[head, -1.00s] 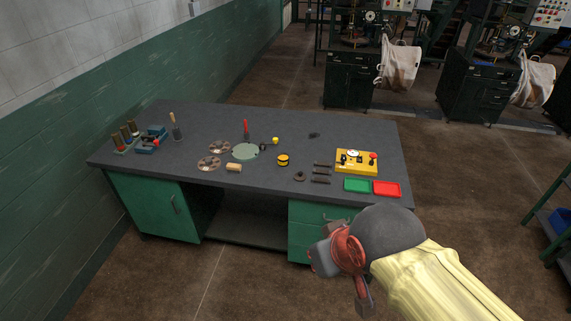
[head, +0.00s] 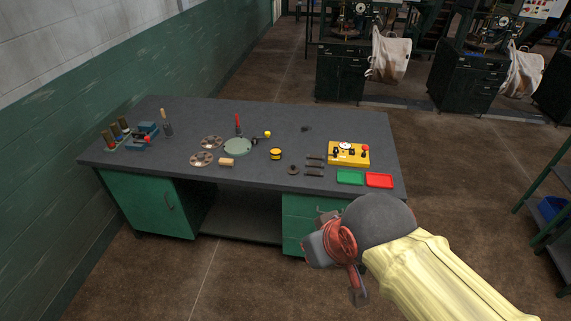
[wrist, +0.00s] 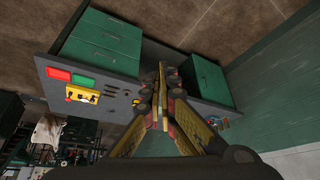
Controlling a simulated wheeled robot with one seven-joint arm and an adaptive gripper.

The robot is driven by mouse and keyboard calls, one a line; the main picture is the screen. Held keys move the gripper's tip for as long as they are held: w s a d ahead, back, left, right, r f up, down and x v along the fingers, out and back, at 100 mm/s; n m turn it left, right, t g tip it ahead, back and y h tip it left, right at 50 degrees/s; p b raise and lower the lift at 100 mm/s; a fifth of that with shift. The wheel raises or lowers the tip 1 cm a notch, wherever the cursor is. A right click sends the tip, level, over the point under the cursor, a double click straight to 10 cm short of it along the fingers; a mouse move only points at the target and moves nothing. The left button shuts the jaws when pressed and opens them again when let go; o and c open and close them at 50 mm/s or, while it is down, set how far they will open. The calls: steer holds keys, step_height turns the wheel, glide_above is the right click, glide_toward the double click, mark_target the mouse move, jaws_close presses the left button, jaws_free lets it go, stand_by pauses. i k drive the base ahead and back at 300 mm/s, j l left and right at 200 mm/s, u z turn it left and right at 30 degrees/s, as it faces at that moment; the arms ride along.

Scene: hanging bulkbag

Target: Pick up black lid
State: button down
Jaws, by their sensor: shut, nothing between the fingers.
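A small dark round piece (head: 293,169) lies near the front of the grey workbench top (head: 200,112). Another small dark object (head: 306,128) lies further back; I cannot tell for sure which of these is the black lid. My gripper (wrist: 162,70) points ahead with its fingers together and empty. In the head view it is in front of the bench's right part, apart from these objects, and its fingertips are hard to make out.
A yellow control box (head: 348,153), green tray (head: 350,177) and red tray (head: 380,180) sit at the bench's right. A yellow-black spool (head: 276,154), dark bars, discs and tools lie further left. Green drawers (head: 300,215) are below. Open floor lies right.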

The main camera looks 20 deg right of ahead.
mark_target(293, 170)
steer(key=i, duration=1.85)
